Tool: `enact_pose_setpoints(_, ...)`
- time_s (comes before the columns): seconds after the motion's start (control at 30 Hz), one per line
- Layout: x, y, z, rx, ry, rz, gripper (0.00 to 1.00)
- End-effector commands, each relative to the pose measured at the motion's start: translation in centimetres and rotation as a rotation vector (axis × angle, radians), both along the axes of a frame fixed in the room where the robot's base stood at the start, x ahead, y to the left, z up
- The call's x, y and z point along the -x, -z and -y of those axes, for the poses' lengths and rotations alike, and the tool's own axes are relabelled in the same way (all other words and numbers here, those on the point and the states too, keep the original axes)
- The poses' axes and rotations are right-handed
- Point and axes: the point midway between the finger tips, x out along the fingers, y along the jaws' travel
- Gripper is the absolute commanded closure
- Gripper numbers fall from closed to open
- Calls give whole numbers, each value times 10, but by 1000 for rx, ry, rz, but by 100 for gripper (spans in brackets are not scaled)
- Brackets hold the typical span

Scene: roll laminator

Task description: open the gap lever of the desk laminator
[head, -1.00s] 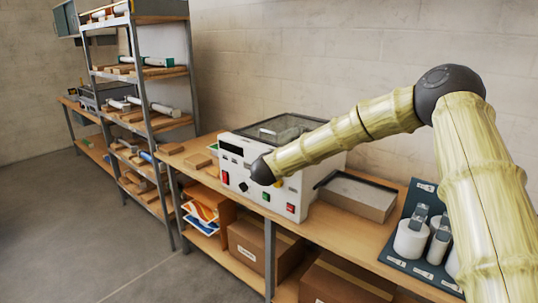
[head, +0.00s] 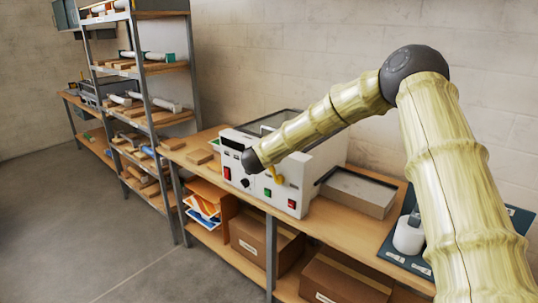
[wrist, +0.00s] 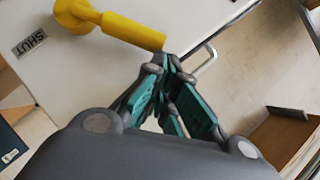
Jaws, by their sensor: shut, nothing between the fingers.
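The white desk laminator (head: 305,170) stands on the wooden bench. Its yellow gap lever (head: 278,174) shows on the front panel, just right of my dark wrist joint. In the wrist view the yellow lever (wrist: 130,29) runs from a round hub at upper left towards the middle, and a "SHUT" label (wrist: 31,41) is beside the hub. My gripper (wrist: 170,66), with teal finger pads, is shut and empty. Its fingertips are just below the lever's free end; I cannot tell whether they touch. In the head view the gripper's fingers are hidden or too small to make out.
A grey open-topped box (head: 358,192) stands right of the laminator. Cardboard boxes (head: 262,243) sit below. Floor in front is open.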

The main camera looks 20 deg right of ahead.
Motion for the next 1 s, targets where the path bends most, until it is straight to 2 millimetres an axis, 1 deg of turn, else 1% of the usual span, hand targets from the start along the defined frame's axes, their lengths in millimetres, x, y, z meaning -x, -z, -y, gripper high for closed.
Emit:
enact_pose_setpoints(0.17,0,-1,0,1,1,0,100)
enact_pose_setpoints(0.27,2,-4,1,0,-1,1,100)
enact_pose_setpoints(0.37,7,-13,1,0,-2,1,100)
enact_pose_setpoints(0.53,20,-34,3,-2,-6,2,100)
enact_pose_setpoints(0.57,24,-28,-1,-1,-6,1,100)
enact_pose_setpoints(0.6,28,-29,-4,0,-7,2,100)
enact_pose_setpoints(0.8,46,-41,-27,0,-16,2,100)
enact_pose_setpoints(1.0,68,-52,-42,0,-16,2,100)
